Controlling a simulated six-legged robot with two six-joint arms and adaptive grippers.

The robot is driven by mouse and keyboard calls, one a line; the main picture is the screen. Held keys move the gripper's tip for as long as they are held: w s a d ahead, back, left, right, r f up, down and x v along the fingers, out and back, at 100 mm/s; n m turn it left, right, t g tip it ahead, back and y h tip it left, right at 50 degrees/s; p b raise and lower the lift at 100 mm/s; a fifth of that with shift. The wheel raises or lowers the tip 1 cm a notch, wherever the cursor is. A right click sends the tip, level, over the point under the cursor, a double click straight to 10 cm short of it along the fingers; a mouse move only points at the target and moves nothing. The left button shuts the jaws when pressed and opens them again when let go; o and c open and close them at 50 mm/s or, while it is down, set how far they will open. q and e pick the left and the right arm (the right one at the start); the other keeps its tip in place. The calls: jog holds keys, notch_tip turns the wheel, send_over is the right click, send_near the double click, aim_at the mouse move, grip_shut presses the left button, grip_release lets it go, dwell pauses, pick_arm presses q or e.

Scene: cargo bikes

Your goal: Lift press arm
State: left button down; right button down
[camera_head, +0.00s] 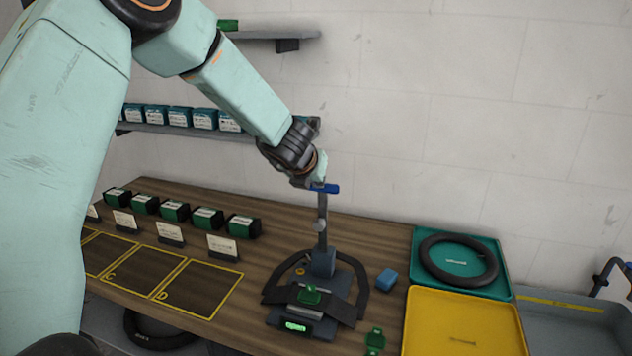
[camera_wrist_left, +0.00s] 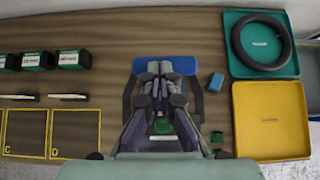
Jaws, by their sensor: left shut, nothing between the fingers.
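The press (camera_head: 323,264) stands on the wooden bench in the head view, with a grey base and an upright press arm (camera_head: 323,220). A blue handle (camera_head: 330,188) tops the press arm. My left gripper (camera_head: 319,178) is at the handle from above, close to or touching it; I cannot tell which. In the left wrist view the shut fingers (camera_wrist_left: 160,72) overlap the blue handle (camera_wrist_left: 180,65), with nothing seen between them. A green piece (camera_head: 310,295) lies on the press bed, and a black tube loops around the press. My right gripper is not in view.
Right of the press lie a small blue block (camera_head: 387,279) and a green piece (camera_head: 375,340). A teal tray (camera_head: 422,245) with a black tube and an empty yellow tray (camera_head: 465,325) are at the right. Labelled boxes (camera_head: 207,217) and yellow-outlined spaces (camera_head: 198,288) are at the left.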

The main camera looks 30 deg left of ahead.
pick_arm(q)
jog(key=shift+w, duration=0.3)
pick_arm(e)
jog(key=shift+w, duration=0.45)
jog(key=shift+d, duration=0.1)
pick_arm(q)
jog(key=shift+r, duration=0.1)
